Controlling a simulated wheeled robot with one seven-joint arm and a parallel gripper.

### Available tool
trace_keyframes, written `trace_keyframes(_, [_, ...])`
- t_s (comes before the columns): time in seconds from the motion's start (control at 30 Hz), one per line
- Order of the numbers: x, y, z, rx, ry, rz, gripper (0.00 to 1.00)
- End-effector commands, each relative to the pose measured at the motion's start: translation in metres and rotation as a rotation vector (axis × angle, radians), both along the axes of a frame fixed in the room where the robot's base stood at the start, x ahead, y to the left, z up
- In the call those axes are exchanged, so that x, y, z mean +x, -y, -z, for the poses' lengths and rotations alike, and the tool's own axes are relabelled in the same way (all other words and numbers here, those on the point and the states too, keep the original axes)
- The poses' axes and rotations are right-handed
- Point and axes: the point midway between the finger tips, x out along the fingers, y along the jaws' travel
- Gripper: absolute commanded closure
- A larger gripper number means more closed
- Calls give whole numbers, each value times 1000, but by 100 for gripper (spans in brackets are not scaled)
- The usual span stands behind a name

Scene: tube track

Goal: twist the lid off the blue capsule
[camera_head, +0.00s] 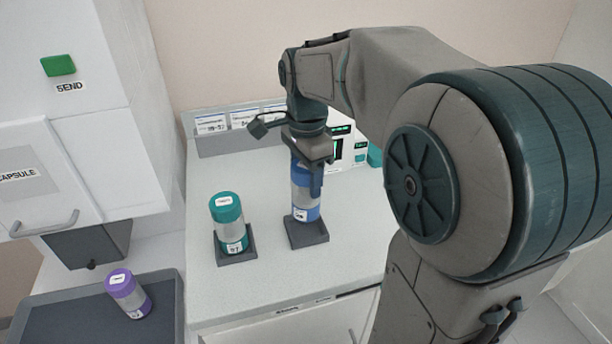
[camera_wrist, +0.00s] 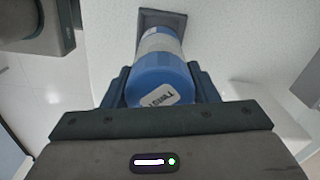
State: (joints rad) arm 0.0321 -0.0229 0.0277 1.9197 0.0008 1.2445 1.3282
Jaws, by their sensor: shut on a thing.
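The blue capsule (camera_head: 306,201) stands upright in a dark square holder (camera_head: 307,231) on the counter in the head view. My gripper (camera_head: 309,176) is above it, pointing down, with its fingers around the capsule's top. In the wrist view the blue lid (camera_wrist: 160,84) with a white "TWIST" label sits between the two fingers of my gripper (camera_wrist: 160,92), which are shut on it. The capsule's clear body (camera_wrist: 160,42) runs down behind the lid to the holder.
A teal-lidded capsule (camera_head: 229,225) stands in another holder to the left. A device with green displays (camera_head: 346,150) stands behind. A cabinet with a green SEND button (camera_head: 58,65) is at left.

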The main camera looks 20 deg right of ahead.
Motion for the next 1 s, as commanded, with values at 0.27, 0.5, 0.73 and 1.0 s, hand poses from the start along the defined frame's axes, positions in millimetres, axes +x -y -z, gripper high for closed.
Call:
trace_keyframes(0.27, [0,0,1,0,1,270,78])
trace_keyframes(0.5, [0,0,16,0,0,339,78])
trace_keyframes(0.73, [0,0,22,0,0,337,78])
trace_keyframes(1.0, [0,0,22,0,0,336,78])
